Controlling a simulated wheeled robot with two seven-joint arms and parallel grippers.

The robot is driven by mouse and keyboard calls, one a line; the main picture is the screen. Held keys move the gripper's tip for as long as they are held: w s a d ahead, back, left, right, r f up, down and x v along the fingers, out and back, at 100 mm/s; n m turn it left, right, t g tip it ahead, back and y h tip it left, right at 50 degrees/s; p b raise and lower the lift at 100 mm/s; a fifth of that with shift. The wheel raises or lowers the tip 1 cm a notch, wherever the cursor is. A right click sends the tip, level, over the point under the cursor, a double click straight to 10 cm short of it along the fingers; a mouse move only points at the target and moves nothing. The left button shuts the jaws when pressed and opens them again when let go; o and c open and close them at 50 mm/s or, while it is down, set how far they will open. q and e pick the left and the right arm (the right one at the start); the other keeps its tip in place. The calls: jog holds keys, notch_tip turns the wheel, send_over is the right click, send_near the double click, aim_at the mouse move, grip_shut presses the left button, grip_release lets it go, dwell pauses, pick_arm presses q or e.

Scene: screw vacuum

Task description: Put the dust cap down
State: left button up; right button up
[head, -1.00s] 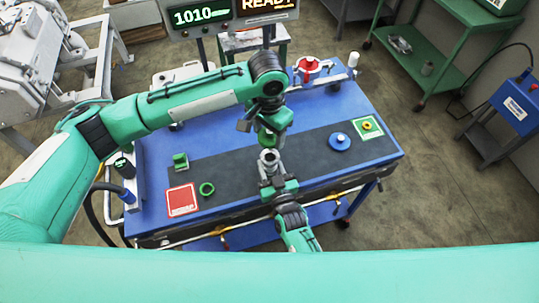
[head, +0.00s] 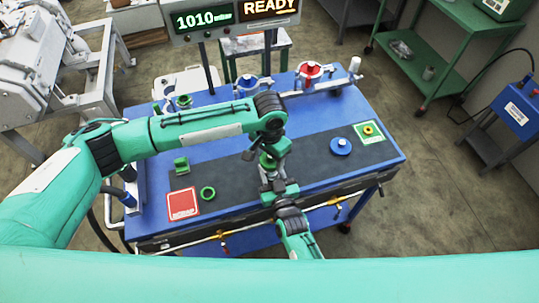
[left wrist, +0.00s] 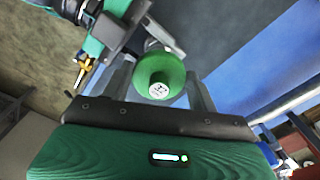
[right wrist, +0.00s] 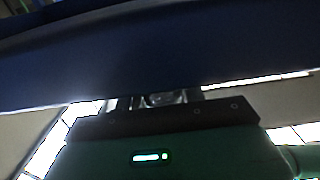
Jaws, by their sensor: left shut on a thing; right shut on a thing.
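My left gripper (head: 268,160) is shut on a green round piece with a white label (left wrist: 158,76). It is above the table's front middle, directly over my right gripper (head: 272,184). The right gripper is shut on a small metal fitting, partly seen between its fingers in the right wrist view (right wrist: 163,98). The green piece is close to the fitting; whether they touch is hidden. A small yellow round piece (head: 368,129) lies on a green square (head: 361,139) at the right. I cannot tell which piece is the dust cap.
A blue disc (head: 341,146) lies on the dark mat (head: 315,160). Red (head: 309,70) and blue (head: 247,85) fittings stand behind.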

pick_arm(q)
jog(key=shift+f, duration=0.45)
jog(key=o, duration=0.9)
jog(key=shift+o, duration=0.2)
jog(key=shift+r, duration=0.1)
notch_tip(320, 180, up, 13)
pick_arm(e)
jog(key=o, duration=1.2)
jog(key=shift+o, duration=0.2)
jog(key=shift+s, duration=0.1)
